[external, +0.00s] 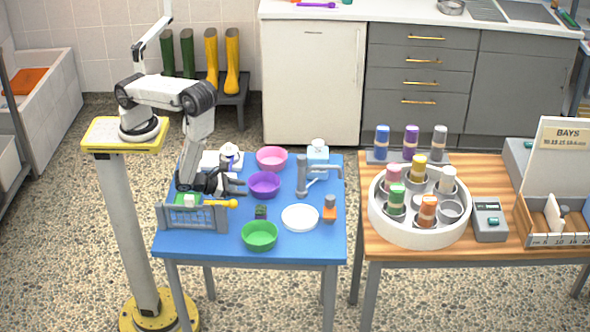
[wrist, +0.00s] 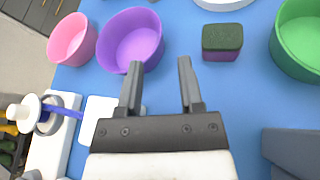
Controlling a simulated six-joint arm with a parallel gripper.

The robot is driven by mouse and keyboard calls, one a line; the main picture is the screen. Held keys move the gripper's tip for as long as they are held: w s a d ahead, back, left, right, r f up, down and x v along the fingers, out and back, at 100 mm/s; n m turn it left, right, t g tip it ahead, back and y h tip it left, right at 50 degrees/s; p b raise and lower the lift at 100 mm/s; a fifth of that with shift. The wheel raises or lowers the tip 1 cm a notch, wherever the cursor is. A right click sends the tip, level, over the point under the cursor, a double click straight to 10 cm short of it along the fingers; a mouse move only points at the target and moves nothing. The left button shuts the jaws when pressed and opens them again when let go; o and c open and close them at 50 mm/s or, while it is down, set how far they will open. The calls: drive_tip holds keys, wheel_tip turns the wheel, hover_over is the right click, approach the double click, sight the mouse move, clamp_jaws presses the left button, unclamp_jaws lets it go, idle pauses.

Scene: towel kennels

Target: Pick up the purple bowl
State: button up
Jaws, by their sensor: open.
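The purple bowl (external: 264,185) sits upright on the blue table, between the pink bowl and the green bowl. In the wrist view the purple bowl (wrist: 131,40) lies just beyond my left fingertip, and its inside looks empty. My gripper (external: 238,187) is just left of the bowl in the external view, with its fingers pointing toward it. In the wrist view my gripper (wrist: 160,72) is open with nothing between its fingers. Whether a finger touches the bowl's rim I cannot tell.
A pink bowl (external: 272,158), a green bowl (external: 259,235), a white plate (external: 300,217) and a dark sponge (wrist: 222,42) stand nearby. A grey rack (external: 192,218) is at the front left. A grey tap-like fixture (external: 302,176) stands right of the purple bowl.

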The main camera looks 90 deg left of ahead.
drive_tip(key=shift+w, duration=0.1)
drive_tip(key=shift+x, duration=1.25)
drive_tip(key=shift+a, duration=0.1)
drive_tip(key=shift+x, duration=2.55)
drive_tip(key=shift+f, duration=0.1)
clamp_jaws()
